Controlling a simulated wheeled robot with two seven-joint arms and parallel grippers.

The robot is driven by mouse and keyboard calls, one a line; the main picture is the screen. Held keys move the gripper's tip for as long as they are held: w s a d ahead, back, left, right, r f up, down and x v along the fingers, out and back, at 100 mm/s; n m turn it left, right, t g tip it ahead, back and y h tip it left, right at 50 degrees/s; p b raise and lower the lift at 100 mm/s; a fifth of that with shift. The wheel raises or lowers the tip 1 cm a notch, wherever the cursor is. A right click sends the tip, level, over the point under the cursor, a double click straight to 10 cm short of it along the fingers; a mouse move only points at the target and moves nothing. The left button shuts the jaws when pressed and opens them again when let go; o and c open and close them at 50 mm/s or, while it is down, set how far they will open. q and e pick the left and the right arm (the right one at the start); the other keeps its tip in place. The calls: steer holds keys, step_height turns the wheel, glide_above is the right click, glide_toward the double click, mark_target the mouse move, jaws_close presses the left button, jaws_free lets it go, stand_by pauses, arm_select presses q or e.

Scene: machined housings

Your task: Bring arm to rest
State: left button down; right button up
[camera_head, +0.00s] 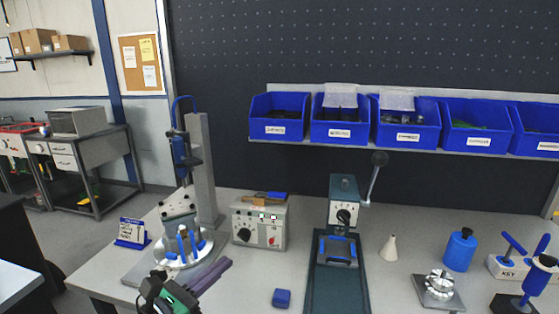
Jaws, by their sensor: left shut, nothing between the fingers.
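My left gripper (170,291) shows at the bottom left, dark with a green part, in front of the workbench's left end. It is shut and holds nothing. It is in front of and below a round silver fixture (190,261) with blue pegs, and I cannot tell whether they touch. A dark purple bar (212,275) extends up and right beside the gripper; what it belongs to is unclear. My right gripper is not in view.
On the workbench (255,275) are a grey control box (260,222), a lever press (343,205), a small blue block (282,298), a white cone (389,248), a blue bottle (460,250) and a silver housing (439,284). Blue bins (341,122) line the back panel.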

arm_select(q)
steer(key=a+n+t+y, duration=0.3)
steer(key=a+n+y, duration=0.75)
steer(key=n, duration=0.95)
steer(key=s+a+f+n+g+y, duration=0.35)
steer(key=a+f+n+g, duration=0.25)
steer(key=f+n, duration=0.55)
steer(key=s+d+f+n+g+h, duration=0.2)
steer(key=s+d+f+n+g, duration=0.15)
steer(key=s+f, duration=0.3)
steer(key=s+d+f+n+g+h, duration=0.2)
steer(key=s+f+n+g, duration=0.3)
steer(key=s, duration=0.3)
step_height(320, 180, down, 22)
steer(key=s+g, duration=0.1)
steer(key=s, duration=0.2)
steer(key=s+a+f+g, duration=0.1)
steer(key=s+a+f, duration=0.1)
steer(key=s+f, duration=1.4)
steer(key=shift+s+a, duration=0.2)
steer(key=shift+s, duration=0.4)
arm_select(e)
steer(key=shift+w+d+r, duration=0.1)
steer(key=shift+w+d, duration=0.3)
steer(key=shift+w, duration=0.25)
